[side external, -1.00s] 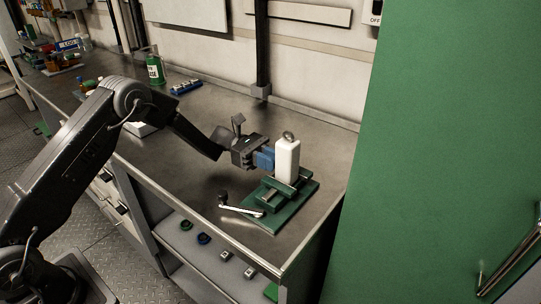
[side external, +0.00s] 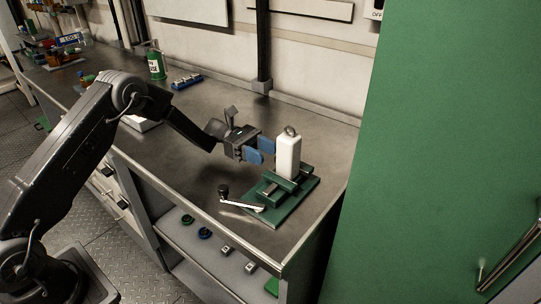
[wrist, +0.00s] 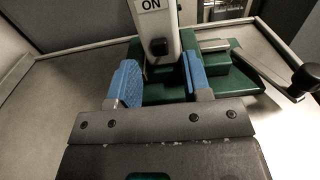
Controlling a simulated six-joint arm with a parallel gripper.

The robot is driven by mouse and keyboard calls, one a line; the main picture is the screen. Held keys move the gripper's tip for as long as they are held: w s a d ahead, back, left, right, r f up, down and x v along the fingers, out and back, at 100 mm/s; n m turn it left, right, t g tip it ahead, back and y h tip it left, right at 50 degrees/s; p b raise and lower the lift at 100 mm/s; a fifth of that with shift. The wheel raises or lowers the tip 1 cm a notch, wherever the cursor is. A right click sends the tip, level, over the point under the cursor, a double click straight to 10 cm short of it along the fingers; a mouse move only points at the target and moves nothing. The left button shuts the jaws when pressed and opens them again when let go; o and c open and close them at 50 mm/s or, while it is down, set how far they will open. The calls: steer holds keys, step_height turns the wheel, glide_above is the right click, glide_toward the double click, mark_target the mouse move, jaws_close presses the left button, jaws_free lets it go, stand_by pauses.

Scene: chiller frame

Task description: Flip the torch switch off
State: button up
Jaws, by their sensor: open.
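The white torch (side external: 288,158), a tall block with a metal ring on top, stands upright in a green vise (side external: 300,200). In the wrist view the torch (wrist: 174,18) shows an "ON" label (wrist: 151,4) with a small black switch (wrist: 158,47) below it. I cannot tell which way the switch is set. My gripper (side external: 262,151) is open and empty, with its blue fingers spread, a little left of the torch in the side view. In the wrist view my gripper (wrist: 157,68) has its fingertips either side of the switch's line.
The vise's crank handle (side external: 223,191) sticks out to the left, below my gripper. A tall green cabinet (side external: 450,130) stands at the right. A green can (side external: 156,66) and a blue rack (side external: 186,82) sit farther back. The bench between is mostly clear.

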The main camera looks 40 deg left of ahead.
steer(key=a, duration=1.1)
steer(key=shift+d, duration=0.1)
steer(key=s+d+r+m+g+y, duration=0.2)
steer(key=s+d+r+m+y, duration=0.65)
steer(key=s+r, duration=0.45)
steer(key=s+a+r+m+t+y, duration=0.1)
steer(key=s+m+t+y, duration=0.6)
steer(key=s, duration=1.2)
steer(key=shift+a+r+m+t+y, duration=0.15)
steer(key=shift+r+m+t+y, duration=0.2)
steer(key=shift+m+y, duration=0.9)
